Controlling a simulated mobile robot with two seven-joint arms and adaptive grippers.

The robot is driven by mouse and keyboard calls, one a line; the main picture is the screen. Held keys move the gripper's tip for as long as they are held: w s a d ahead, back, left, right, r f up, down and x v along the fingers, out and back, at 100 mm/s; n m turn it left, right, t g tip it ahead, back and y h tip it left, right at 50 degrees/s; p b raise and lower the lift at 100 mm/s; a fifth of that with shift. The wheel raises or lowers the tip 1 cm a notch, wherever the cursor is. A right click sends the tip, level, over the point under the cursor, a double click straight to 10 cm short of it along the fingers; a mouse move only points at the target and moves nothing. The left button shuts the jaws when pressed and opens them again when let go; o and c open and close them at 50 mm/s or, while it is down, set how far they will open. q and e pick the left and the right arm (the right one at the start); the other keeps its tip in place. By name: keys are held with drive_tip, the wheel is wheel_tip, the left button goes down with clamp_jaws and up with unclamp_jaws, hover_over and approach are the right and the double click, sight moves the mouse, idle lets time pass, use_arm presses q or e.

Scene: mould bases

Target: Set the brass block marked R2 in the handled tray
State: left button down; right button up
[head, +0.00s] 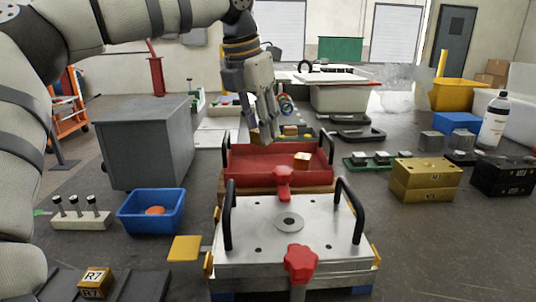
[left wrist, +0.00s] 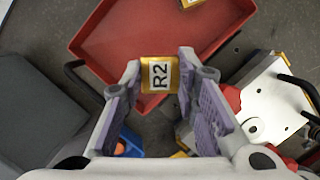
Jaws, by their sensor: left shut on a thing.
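My left gripper (head: 269,132) is over the far left part of the red handled tray (head: 262,164) in the head view. In the left wrist view, the gripper (left wrist: 160,82) is shut on the brass block marked R2 (left wrist: 160,75), with its label facing the camera. The red tray (left wrist: 125,38) lies below and beyond the block. Another brass block (head: 302,159) sits in the tray's right part. My right gripper is not in view.
A metal mould plate (head: 265,243) with black handles and red knobs stands in front of the tray. A brass block marked R7 (head: 95,283) is at the lower left. A blue bin (head: 150,212) and a grey cabinet (head: 146,145) stand left. Gold blocks (head: 425,180) stand right.

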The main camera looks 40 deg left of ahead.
use_arm(q)
drive_tip(key=w+f, duration=0.1)
drive_tip(key=f, duration=0.1)
drive_tip(key=w+a+f, duration=0.1)
drive_tip(key=f, duration=0.2)
drive_tip(key=w+a+f, duration=0.1)
drive_tip(key=f, duration=0.1)
drive_tip(key=shift+f, duration=0.15)
drive_tip(key=c, duration=1.2)
unclamp_jaws()
drive_tip(key=shift+f, duration=0.15)
drive_tip(key=shift+c, duration=0.2)
drive_tip(key=v, duration=1.2)
drive_tip(key=shift+s+r, duration=0.1)
drive_tip(key=shift+r, duration=0.15)
